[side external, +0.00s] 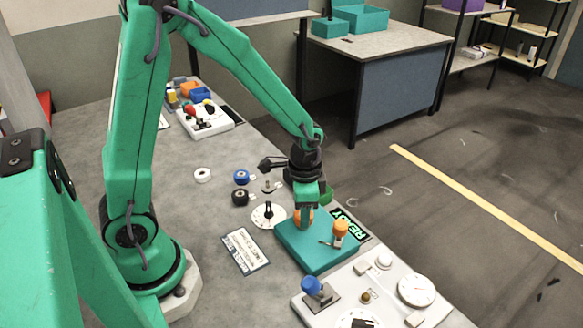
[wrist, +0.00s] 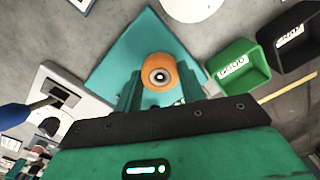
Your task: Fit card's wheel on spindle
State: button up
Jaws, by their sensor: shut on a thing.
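My gripper (side external: 306,205) is shut on an orange wheel (side external: 304,217) low over the teal base (side external: 307,256). In the wrist view the wheel (wrist: 160,72) sits between my two fingers, its pale hub and dark bore facing the camera. I cannot tell whether it touches the base. A second orange piece (side external: 340,229) stands upright on the base, right of my gripper. The card (side external: 245,252) lies on the table to the left; its print is too small to read. A small spindle-like post (side external: 268,186) stands behind the round white dial (side external: 269,215).
White (side external: 202,175), blue (side external: 241,177) and black (side external: 240,197) wheels lie left of my gripper. A grey panel (side external: 385,292) with a blue knob is in front. Green (wrist: 236,66) and black (wrist: 291,38) bins show in the wrist view. The table's left middle is clear.

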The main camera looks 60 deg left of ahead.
jog(key=shift+f, duration=0.15)
jog(key=o, duration=1.2)
jog(key=shift+r, duration=4)
